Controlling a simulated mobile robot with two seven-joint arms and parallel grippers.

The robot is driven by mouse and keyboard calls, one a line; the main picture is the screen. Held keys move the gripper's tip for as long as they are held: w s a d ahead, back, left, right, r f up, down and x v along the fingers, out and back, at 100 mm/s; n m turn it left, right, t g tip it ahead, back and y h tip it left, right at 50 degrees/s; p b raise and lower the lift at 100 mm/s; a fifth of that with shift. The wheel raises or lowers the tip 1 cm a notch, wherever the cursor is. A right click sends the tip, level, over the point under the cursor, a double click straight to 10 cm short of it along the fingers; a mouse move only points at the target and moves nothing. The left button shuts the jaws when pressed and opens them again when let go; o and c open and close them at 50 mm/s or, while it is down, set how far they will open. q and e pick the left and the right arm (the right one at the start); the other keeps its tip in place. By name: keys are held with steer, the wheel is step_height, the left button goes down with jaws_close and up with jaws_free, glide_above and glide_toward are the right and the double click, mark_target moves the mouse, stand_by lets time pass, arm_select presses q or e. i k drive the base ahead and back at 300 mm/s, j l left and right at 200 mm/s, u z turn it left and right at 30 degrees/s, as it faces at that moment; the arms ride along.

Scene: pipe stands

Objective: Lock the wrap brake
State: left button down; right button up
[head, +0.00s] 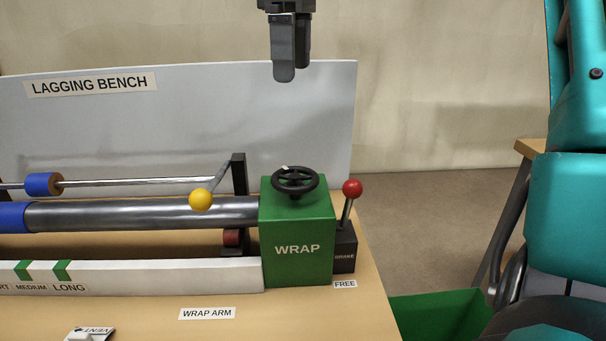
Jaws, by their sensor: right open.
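The brake is a dark block (344,250) labelled BRAKE at the right end of the bench, against the green WRAP box (297,245). Its lever has a red ball knob (352,188) on a thin metal rod that leans slightly right at the top. A FREE label (345,284) lies on the bench just in front of the block. My right gripper (288,72) points down at the top of the picture, open and empty. It appears well above the lever and to its left, apart from everything. My left gripper is not in view.
A black handwheel (295,180) tops the WRAP box, close left of the lever. A yellow ball knob (200,199) sits by the long metal pipe (140,214). A grey back panel (200,120) stands behind. A green bin (440,315) is at lower right.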

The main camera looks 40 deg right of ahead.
mark_target(352, 188)
steer(key=k, duration=1)
